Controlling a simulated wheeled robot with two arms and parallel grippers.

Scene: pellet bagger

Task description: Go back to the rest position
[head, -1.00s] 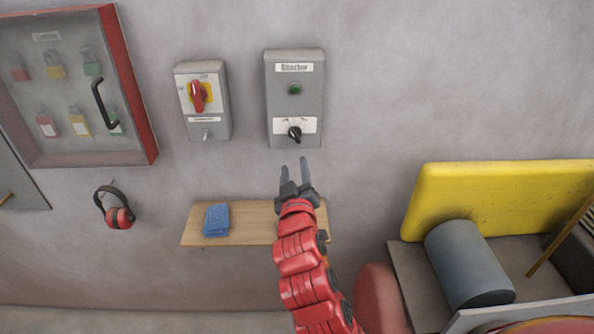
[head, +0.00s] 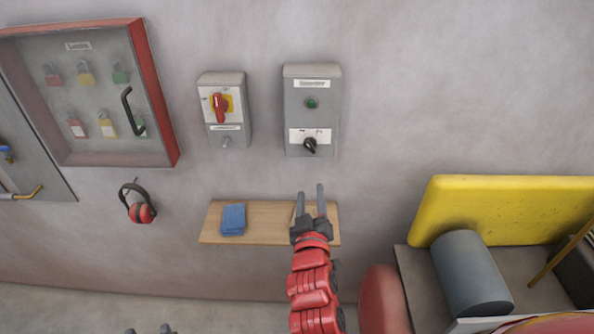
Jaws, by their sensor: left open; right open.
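My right gripper (head: 310,203) is open and empty, its two fingers pointing up the picture. It is in front of the right end of the wooden shelf (head: 268,232), below the grey control box (head: 312,90) with a green light and a black knob (head: 310,145). Its fingertips are apart from the knob in the picture. My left gripper (head: 148,330) shows only its fingertips at the bottom edge, apart and with nothing visible between them; the rest of it is out of view.
A grey switch box with a red handle (head: 220,106) and a red-framed padlock cabinet (head: 172,120) are on the wall. Red ear muffs (head: 142,212) hang below. A blue folded cloth (head: 233,219) lies on the shelf. A yellow panel (head: 500,207) and grey cylinder (head: 470,272) stand at right.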

